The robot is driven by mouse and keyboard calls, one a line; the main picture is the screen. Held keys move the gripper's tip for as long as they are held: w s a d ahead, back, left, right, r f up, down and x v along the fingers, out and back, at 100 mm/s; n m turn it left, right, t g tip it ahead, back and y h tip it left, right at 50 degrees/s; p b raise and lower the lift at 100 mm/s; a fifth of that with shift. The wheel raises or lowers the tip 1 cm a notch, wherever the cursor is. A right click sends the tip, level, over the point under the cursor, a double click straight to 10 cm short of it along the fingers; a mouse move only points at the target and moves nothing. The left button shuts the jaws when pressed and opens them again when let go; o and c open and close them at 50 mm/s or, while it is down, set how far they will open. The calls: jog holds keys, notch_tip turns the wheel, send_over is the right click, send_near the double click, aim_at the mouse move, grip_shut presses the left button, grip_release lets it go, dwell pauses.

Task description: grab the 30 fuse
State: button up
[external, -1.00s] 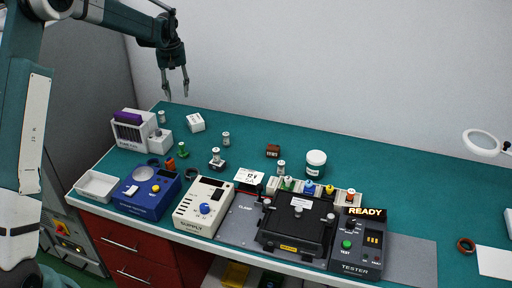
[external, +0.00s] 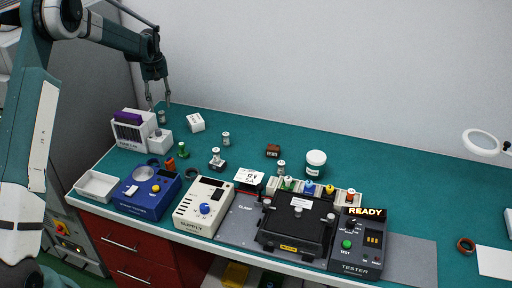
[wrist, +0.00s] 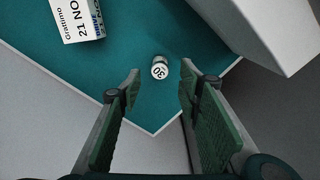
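The 30 fuse (wrist: 160,69) is a small white-capped cylinder standing upright on the green bench top, with "30" on its cap in the wrist view. In the external view it is the small fuse (external: 161,116) near the far left corner, beside the white box with the purple top. My gripper (wrist: 156,85) is open and empty, pointing down. In the wrist view the fuse lies between the lines of the two fingers, beyond their tips. In the external view my gripper (external: 159,106) hangs just above the fuse, not visibly touching it.
The white box with the purple top (external: 128,128) stands close beside the fuse. A white carton (external: 195,122) sits to its right and shows in the wrist view (wrist: 78,20). The bench's left edge is near. Other fuses (external: 226,138) stand farther right.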

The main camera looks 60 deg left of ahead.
aim_at(161, 112)
jog(key=shift+f, duration=1.25)
jog(key=shift+f, duration=0.1)
jog(key=shift+f, duration=2.55)
jog(key=shift+c, duration=0.5)
jog(key=c, duration=0.9)
